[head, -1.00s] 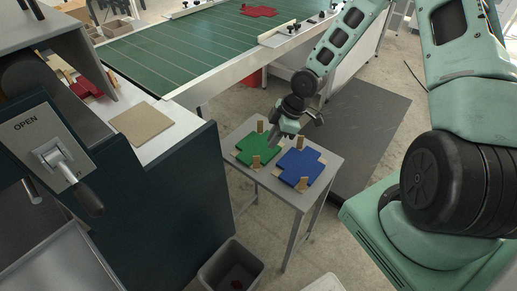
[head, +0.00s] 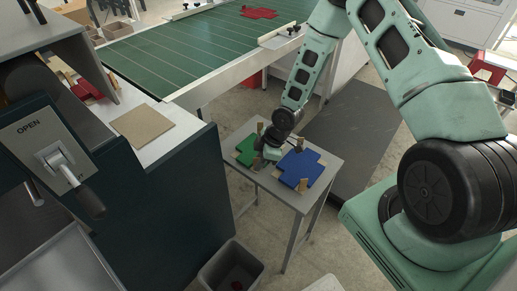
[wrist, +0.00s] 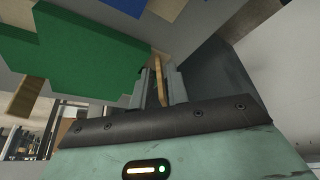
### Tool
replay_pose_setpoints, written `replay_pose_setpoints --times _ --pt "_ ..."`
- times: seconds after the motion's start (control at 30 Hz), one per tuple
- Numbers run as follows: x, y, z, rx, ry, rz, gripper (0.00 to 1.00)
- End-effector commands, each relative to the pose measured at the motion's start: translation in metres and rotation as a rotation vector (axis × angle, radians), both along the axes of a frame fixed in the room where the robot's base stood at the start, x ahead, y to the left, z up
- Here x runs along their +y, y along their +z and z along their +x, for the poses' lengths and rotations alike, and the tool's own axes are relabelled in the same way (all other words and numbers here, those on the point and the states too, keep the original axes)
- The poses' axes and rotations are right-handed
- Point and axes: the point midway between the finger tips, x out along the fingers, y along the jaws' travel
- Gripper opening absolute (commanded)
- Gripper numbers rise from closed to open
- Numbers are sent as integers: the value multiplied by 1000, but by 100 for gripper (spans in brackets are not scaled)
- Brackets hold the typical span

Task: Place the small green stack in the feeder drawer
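The small green stack (head: 246,150), a flat cross-shaped pile, lies on the small grey table beside a blue stack (head: 301,167). My gripper (head: 263,163) is low over the table at the green stack's front right side and hides part of it. In the wrist view the green stack (wrist: 85,50) fills the upper left, to the left of my fingers (wrist: 160,88). The fingers stand apart, with a tan wooden post (wrist: 158,70) showing between them. I cannot tell whether they touch the stack. The feeder drawer cannot be made out for certain.
Wooden posts (head: 303,185) stand around the stacks on the small table (head: 285,194). A dark machine with an OPEN lever (head: 72,180) stands at left, with a tan board (head: 143,124) on its ledge. A green conveyor (head: 190,50) lies behind. A grey bin (head: 232,268) is in front.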

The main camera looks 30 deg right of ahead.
Motion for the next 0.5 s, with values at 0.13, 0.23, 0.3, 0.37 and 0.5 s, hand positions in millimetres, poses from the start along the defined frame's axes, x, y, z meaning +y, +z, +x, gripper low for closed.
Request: replay_pose_setpoints --times 0.13,0.23,0.3,0.37,0.5 --pt "0 0 0 0 0 0 8" --pt "0 0 0 0 0 0 0" --pt "0 1 0 -1 0 0 0" --pt "0 1 0 -1 0 0 0" --pt "0 1 0 -1 0 1 0"
